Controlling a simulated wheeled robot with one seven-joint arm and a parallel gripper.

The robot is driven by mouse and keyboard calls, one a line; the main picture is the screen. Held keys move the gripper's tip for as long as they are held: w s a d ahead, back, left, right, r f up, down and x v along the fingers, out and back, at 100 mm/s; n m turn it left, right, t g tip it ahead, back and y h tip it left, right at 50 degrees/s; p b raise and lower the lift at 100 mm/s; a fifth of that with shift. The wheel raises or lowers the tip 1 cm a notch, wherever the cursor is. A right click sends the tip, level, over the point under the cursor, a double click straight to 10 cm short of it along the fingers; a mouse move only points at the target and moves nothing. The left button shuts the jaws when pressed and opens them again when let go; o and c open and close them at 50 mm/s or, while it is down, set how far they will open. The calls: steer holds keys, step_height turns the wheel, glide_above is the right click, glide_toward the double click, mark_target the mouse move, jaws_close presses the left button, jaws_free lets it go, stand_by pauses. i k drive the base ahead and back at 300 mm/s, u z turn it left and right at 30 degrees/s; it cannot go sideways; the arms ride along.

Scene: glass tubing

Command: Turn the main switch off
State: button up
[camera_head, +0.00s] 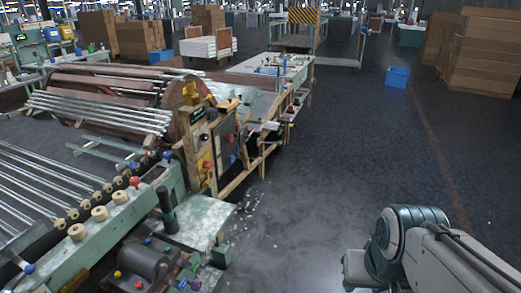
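A control panel (229,142) is on the end of the glass tubing machine, left of the picture's middle. My arm (407,235) is at the lower right, well apart from the panel. My gripper is not in view.
The machine's roller bed (60,190) with glass tubes fills the left. A motor (145,262) and a pale green ledge (200,222) stick out at its front. The floor (340,150) between machine and arm is clear. A blue bin (397,77) and stacked cartons (483,55) stand farther back right.

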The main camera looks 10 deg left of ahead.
mark_target(206, 164)
steer(key=u, duration=0.05)
steer(key=i, duration=1.3)
steer(key=u, duration=0.7)
